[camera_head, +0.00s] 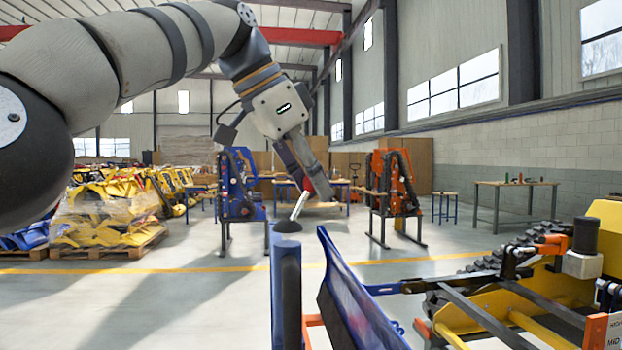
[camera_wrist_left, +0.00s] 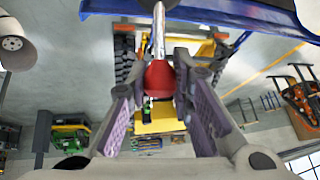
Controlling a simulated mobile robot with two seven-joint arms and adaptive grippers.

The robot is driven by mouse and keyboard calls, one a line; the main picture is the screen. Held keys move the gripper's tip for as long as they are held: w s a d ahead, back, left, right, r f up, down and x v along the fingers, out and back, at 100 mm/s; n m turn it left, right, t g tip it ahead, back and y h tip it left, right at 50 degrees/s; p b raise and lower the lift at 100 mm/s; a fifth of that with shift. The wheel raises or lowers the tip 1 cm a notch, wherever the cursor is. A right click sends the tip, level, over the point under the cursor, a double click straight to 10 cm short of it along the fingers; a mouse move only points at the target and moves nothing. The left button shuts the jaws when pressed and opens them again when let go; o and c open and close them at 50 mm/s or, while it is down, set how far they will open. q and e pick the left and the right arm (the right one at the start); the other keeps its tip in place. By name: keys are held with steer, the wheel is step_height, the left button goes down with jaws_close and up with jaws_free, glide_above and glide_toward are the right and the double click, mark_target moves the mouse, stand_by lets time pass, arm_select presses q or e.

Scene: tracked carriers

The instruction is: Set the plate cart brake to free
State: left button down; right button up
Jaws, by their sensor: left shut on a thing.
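The brake lever (camera_head: 300,205) is a thin silver rod rising from a dark boot on top of a blue post (camera_head: 287,285). It leans to the right in the head view. Its red knob (camera_wrist_left: 159,76) is at the top end, between my left fingers in the left wrist view. My left gripper (camera_head: 308,180) reaches down from above and is shut on the red knob, which its fingers partly hide in the head view. In the left wrist view the silver rod (camera_wrist_left: 158,35) runs up from the knob. My right gripper is in neither view.
A blue panel (camera_head: 355,305) stands close right of the post. A yellow tracked machine (camera_head: 560,290) fills the lower right. Blue (camera_head: 240,190) and orange (camera_head: 396,185) stands are farther back. Wrapped yellow parts (camera_head: 105,215) lie on a pallet at left. Open floor lies between.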

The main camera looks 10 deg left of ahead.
arm_select(q)
steer(key=shift+d+f, duration=0.15)
steer(key=shift+f, duration=0.05)
stand_by(0.4)
steer(key=c, duration=1.4)
jaws_free()
steer(key=shift+r, duration=0.2)
